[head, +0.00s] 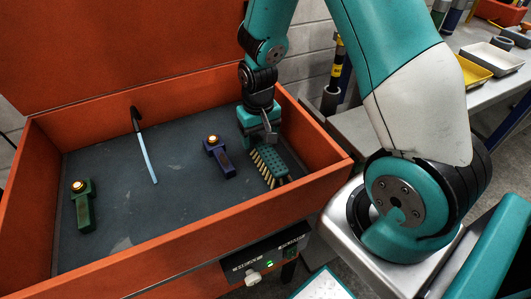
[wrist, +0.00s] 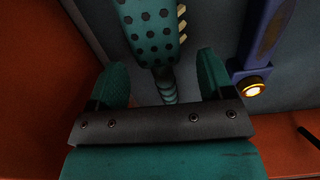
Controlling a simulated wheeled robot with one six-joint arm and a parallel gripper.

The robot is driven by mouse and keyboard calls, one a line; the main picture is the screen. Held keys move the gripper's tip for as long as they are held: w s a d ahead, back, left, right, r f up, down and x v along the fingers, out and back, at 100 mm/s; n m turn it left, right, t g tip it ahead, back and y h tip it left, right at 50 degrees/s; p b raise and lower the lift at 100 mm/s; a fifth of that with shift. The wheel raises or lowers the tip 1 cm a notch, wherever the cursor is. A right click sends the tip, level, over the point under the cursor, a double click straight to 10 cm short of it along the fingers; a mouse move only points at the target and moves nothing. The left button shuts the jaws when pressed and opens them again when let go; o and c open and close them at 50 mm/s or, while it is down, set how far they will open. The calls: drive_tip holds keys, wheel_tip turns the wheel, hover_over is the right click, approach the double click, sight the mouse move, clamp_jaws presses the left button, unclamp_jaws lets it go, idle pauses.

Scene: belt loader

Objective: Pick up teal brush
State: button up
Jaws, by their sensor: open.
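The teal brush (head: 274,163) lies in the orange box near its right side, with pale bristles showing along its left edge. In the wrist view its perforated head (wrist: 150,32) is at the top, and its narrow ribbed handle (wrist: 168,88) runs down between my fingers. My gripper (head: 262,136) is over the handle end of the brush. In the wrist view my gripper (wrist: 163,80) is open, with one finger on each side of the handle and a gap at both sides. The handle's far end is hidden behind the gripper body.
A blue tool with a lit knob (head: 219,158) lies close left of the brush. A light-blue hooked stick (head: 146,153) and a green tool (head: 83,208) lie farther left. Orange box walls (head: 308,135) rise close to my gripper. Clear grey floor (head: 130,205) lies between the tools.

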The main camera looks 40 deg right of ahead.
sight(259, 138)
wheel_tip(259, 138, down, 3)
drive_tip(key=shift+r, duration=0.2)
drive_tip(key=c, duration=1.1)
drive_tip(key=shift+c, duration=0.2)
drive_tip(key=shift+r, duration=0.1)
wheel_tip(259, 138, up, 20)
drive_tip(key=p, duration=0.1)
drive_tip(key=shift+o, duration=1.1)
